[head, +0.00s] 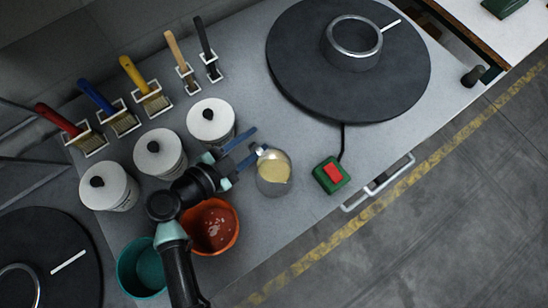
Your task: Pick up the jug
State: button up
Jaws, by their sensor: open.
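The jug (273,177) is a small clear vessel with pale yellow contents. It stands on the grey table near the middle of the head view, left of the green box with the red button. My gripper (254,142) is open, with two blue fingers pointing right toward the jug's upper left side. The fingertips are close to the jug's rim and pale spout area. I cannot tell whether they touch it or straddle any part of it.
An orange bowl (222,243) and a teal bucket (135,278) stand under my arm. White lidded canisters (211,119) and brushes in holders (148,90) line the back left. A black turntable (300,80) with a metal ring (354,42) is upper right. The green button box (323,180) sits near the table edge.

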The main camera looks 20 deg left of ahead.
jog(key=x, duration=0.3)
jog(key=shift+w+d, duration=0.1)
jog(key=shift+w, duration=0.15)
jog(key=shift+c, duration=0.2)
grip_shut()
dwell(1.0)
